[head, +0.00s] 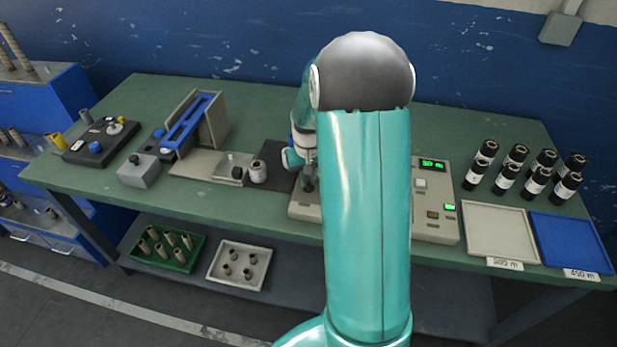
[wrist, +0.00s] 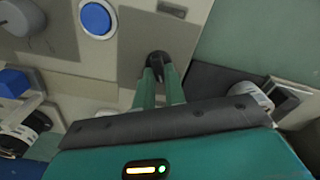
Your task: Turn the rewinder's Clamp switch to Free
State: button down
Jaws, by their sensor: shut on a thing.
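The rewinder (head: 437,192) is a beige machine on the green bench, with a green lit display and small buttons; my arm hides its middle. My gripper (head: 309,186) points down at the left part of its top. In the wrist view my gripper (wrist: 164,88) has its two green fingers close together on a small black switch knob (wrist: 157,60), which stands on the beige panel. The knob's label is not readable, so I cannot tell which position it points to.
A blue round part (wrist: 97,18) sits on the panel near the knob. Several dark rolls (head: 515,155) stand at the right behind a beige tray (head: 500,212) and a blue tray (head: 570,235). A blue-railed device (head: 190,120) and a grey block (head: 139,172) stand left.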

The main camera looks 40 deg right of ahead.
aim_at(308, 182)
jog(key=shift+n, duration=0.5)
jog(key=c, duration=1.5)
grip_release()
jog(key=shift+o, duration=0.2)
notch_tip(308, 182, up, 14)
jog(key=shift+a, duration=0.1)
